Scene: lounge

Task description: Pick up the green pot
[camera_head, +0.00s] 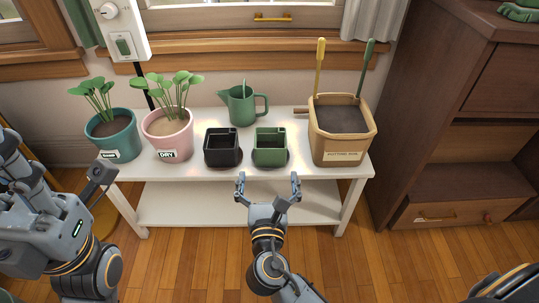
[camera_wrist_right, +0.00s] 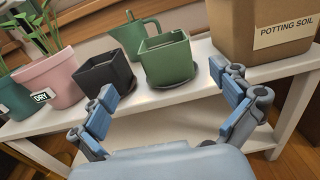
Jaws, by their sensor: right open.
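The green pot (camera_head: 270,147) is a small, square, empty pot on a dark saucer, at the front of the white table, right of a matching black pot (camera_head: 222,148). In the right wrist view the green pot (camera_wrist_right: 168,62) stands upright just beyond the fingers. My right gripper (camera_head: 268,182) is open and empty, in front of the table edge, its two fingers spread to either side of the pot's line and apart from it; it also shows in the right wrist view (camera_wrist_right: 166,88). My left gripper (camera_head: 100,180) is at the left, partly seen, its jaw state unclear.
On the white table (camera_head: 195,175), a teal pot (camera_head: 118,148) and a pink "DRY" pot (camera_head: 172,146) hold plants at the left. A green watering can (camera_head: 243,105) stands behind; a potting soil box (camera_head: 342,145) with two tools stands right. A wooden cabinet (camera_head: 432,130) is farther right.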

